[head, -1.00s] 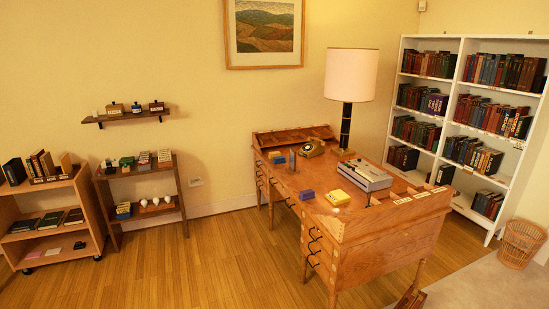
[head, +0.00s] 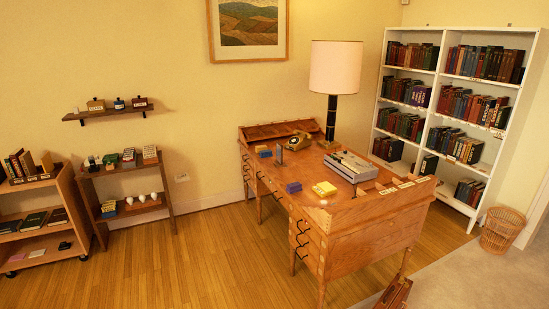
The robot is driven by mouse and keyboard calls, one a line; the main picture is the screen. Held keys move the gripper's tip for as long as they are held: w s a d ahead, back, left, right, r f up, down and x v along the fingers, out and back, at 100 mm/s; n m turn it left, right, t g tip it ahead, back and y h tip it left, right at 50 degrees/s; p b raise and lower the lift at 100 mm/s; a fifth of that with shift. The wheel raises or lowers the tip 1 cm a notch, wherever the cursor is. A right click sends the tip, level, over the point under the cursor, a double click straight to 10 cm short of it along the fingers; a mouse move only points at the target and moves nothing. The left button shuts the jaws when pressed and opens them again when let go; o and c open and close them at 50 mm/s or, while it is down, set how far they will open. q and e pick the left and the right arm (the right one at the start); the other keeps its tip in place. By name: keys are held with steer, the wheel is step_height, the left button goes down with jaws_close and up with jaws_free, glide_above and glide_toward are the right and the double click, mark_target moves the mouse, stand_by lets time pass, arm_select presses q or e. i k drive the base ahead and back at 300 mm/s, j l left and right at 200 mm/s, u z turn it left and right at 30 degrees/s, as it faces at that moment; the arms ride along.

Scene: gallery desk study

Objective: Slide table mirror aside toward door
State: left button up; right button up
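A small grey upright panel (head: 279,154) stands on the wooden desk (head: 345,222), left of the black telephone. It may be the table mirror, but it is too small to be sure. No door shows in the head view. Neither of my grippers is in view.
The desk carries a telephone (head: 300,140), a tall lamp (head: 335,70), a grey machine (head: 350,166), a yellow block (head: 324,189) and a blue block (head: 293,187). A white bookcase (head: 437,90) stands right, a wicker basket (head: 502,230) beside it. Wooden floor (head: 200,260) is open at front left.

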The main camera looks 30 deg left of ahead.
mark_target(279, 162)
steer(key=i+j+u, duration=1)
steer(key=i, duration=0.45)
steer(key=i+u, duration=0.4)
steer(key=i, duration=0.5)
